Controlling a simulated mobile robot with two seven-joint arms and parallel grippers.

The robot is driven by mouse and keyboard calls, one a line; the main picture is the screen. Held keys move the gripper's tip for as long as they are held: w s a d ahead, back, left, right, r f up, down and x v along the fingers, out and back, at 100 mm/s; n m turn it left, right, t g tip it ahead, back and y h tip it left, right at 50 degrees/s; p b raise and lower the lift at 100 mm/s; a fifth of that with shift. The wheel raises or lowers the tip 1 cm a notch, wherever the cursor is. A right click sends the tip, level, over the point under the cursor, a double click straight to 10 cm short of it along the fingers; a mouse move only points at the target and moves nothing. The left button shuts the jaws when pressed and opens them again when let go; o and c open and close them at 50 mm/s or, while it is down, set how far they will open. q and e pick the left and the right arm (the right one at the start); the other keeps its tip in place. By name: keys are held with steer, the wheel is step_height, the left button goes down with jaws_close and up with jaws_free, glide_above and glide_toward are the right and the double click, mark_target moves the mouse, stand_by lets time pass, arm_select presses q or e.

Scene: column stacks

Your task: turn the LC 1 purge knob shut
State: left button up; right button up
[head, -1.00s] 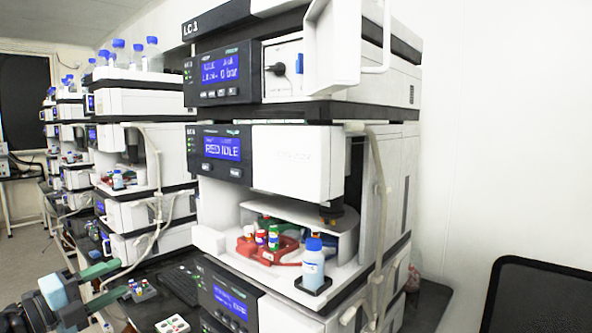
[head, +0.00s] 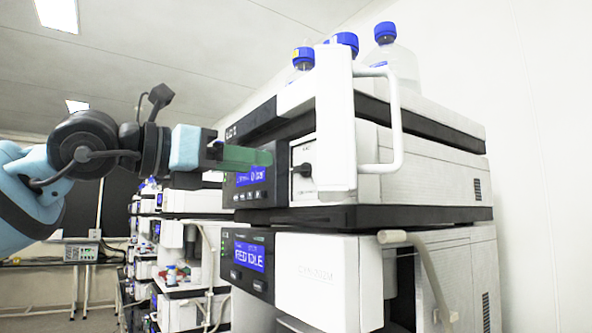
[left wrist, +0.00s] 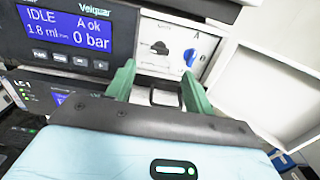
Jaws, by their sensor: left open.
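The LC 1 pump module has a blue display (head: 251,175) and a white recessed panel beside it. On that panel a black knob (head: 303,169) has its grip lying roughly sideways. In the left wrist view the black knob (left wrist: 159,47) sits left of a blue knob (left wrist: 190,54); no readable label tells which is the purge knob. My left gripper (head: 262,157) has green fingers pointing at the panel from the left. In the left wrist view the gripper (left wrist: 158,70) is open and empty, its fingertips apart from both knobs. My right gripper is not in view.
An open white door (head: 335,120) with a handle (head: 397,120) stands out just right of the panel. Blue-capped bottles (head: 385,35) stand on top of the stack. A module reading IDLE (head: 249,257) is below. More stacks stand at the back left.

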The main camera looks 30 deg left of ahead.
mark_target(295, 168)
arm_select(q)
steer(key=shift+w, duration=0.1)
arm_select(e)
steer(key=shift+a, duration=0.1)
arm_select(q)
steer(key=x, duration=0.6)
steer(key=shift+p, duration=0.35)
steer(key=shift+x, duration=0.85)
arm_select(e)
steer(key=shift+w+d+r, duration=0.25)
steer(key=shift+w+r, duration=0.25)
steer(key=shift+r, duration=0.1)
arm_select(q)
steer(key=shift+c, duration=0.3)
